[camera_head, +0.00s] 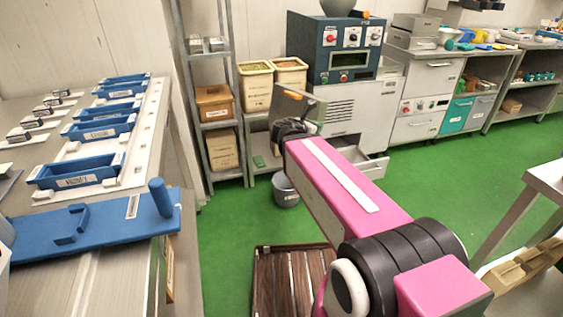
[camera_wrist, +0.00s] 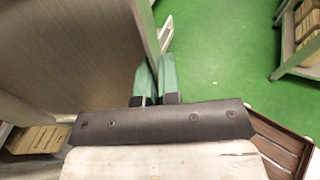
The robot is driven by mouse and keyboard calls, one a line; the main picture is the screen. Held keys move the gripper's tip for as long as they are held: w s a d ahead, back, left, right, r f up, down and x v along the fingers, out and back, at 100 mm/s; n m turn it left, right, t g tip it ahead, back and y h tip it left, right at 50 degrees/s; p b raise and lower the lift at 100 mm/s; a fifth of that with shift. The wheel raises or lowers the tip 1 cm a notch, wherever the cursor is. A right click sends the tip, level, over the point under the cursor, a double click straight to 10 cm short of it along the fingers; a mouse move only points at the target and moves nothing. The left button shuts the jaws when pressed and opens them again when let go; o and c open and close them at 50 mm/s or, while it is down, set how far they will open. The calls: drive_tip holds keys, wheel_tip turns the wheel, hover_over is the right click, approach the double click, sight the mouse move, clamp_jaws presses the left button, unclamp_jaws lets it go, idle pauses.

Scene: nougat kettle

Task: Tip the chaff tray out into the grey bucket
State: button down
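The grey bucket (camera_head: 285,190) stands upright on the green floor in the head view, left of the machine's base, with a pale label on its side. A pale drawer-like tray (camera_head: 376,169) juts out low at the front of the dark blue machine; I cannot tell whether it is the chaff tray, and my arm hides part of it. My gripper's green fingers (camera_wrist: 157,70) lie close together in the wrist view with nothing seen between them. In the head view the dark wrist end (camera_head: 292,132) appears above the bucket in the picture; the fingertips are not clear there.
The machine (camera_head: 335,48) has knobs and a screen. A shelf rack (camera_head: 187,90) with boxes stands left of it. A bench (camera_head: 95,285) with blue trays fills the left. A brown slatted item (camera_head: 285,285) lies in front.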

wheel_tip(320, 180, up, 2)
drive_tip(key=g+y, duration=0.2)
drive_tip(key=y, duration=0.1)
drive_tip(key=g+y, duration=0.3)
drive_tip(key=shift+w+r, duration=0.15)
drive_tip(key=shift+r, duration=0.05)
drive_tip(key=g+y, duration=0.1)
drive_tip(key=y, duration=0.1)
drive_tip(key=r+g+y, duration=0.1)
drive_tip(key=g+y, duration=0.1)
drive_tip(key=r+g+y, duration=0.1)
drive_tip(key=y, duration=0.1)
